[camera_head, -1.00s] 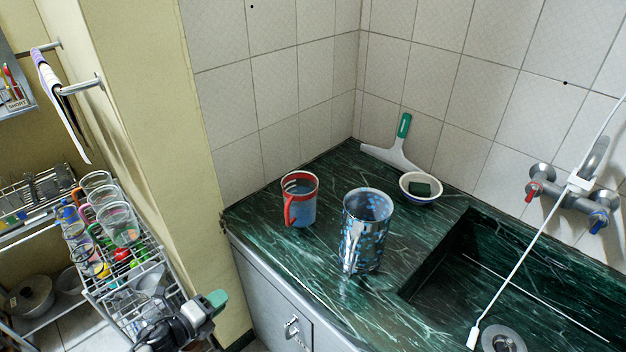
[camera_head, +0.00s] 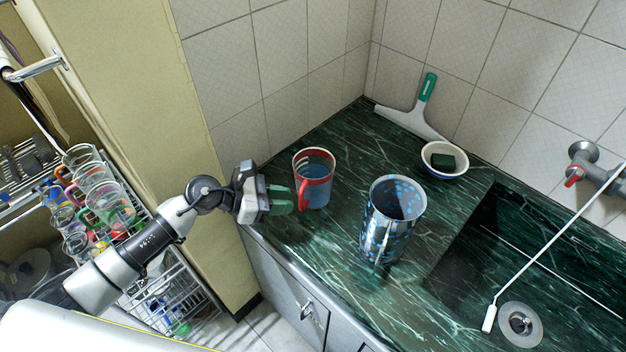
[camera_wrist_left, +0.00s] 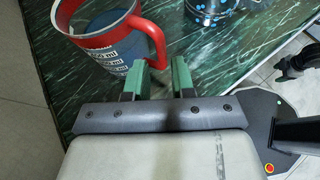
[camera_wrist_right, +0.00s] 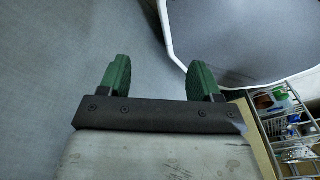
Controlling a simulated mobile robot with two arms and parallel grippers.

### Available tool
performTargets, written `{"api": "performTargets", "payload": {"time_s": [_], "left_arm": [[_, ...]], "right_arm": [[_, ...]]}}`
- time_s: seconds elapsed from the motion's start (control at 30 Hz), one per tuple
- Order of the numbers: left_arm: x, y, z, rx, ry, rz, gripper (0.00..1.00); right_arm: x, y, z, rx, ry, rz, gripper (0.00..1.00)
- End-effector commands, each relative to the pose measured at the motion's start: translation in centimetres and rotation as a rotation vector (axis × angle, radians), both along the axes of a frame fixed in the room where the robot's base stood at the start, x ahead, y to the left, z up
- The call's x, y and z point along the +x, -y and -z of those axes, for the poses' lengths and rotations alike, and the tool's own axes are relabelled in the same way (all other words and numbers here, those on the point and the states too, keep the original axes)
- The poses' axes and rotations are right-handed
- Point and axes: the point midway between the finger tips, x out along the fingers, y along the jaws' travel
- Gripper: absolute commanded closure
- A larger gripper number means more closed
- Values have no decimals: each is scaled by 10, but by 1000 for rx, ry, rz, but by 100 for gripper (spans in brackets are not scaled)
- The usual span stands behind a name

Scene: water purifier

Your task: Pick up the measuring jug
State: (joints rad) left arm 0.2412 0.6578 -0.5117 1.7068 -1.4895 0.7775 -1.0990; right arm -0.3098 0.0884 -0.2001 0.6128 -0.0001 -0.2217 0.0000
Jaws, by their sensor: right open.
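The measuring jug (camera_head: 315,180) is translucent blue with a red rim and a red handle, and stands upright on the green marble counter. In the left wrist view the jug (camera_wrist_left: 108,45) shows white printed marks, and its handle lies just ahead of the fingertips. My left gripper (camera_head: 284,199) is beside the jug on its handle side, with green fingers apart and nothing held. In the left wrist view the gripper (camera_wrist_left: 161,75) shows a narrow gap between the fingers. My right gripper (camera_wrist_right: 160,75) is open and empty, over a grey floor, away from the counter.
A blue-patterned metallic cup (camera_head: 392,222) stands right of the jug. A white bowl (camera_head: 443,172) with a dark green sponge and a squeegee (camera_head: 412,118) are at the back. The sink (camera_head: 500,260) is at right. A wire rack (camera_head: 165,290) with cups stands left, past a yellow wall.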

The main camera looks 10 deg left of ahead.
Motion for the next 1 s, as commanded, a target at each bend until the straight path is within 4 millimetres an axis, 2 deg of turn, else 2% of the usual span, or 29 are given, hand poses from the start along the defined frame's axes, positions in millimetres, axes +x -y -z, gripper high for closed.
{"api": "performTargets", "payload": {"time_s": [0.17, 0.3, 0.6, 0.77, 1.0], "left_arm": [[6, 22, 11, -6, -4, 0, 76], [13, 36, 20, -4, -2, 0, 76], [15, 41, 25, -1, -2, -1, 76], [15, 40, 25, -2, -1, -1, 98], [15, 40, 24, -2, -1, -1, 100]], "right_arm": [[14, -3, -15, 5, 22, 1, 36], [16, -9, -19, 13, 27, 4, 36], [14, -12, -18, 17, 24, 6, 36], [12, -11, -18, 16, 20, 5, 36], [11, -7, -18, 9, 17, 3, 36]]}}
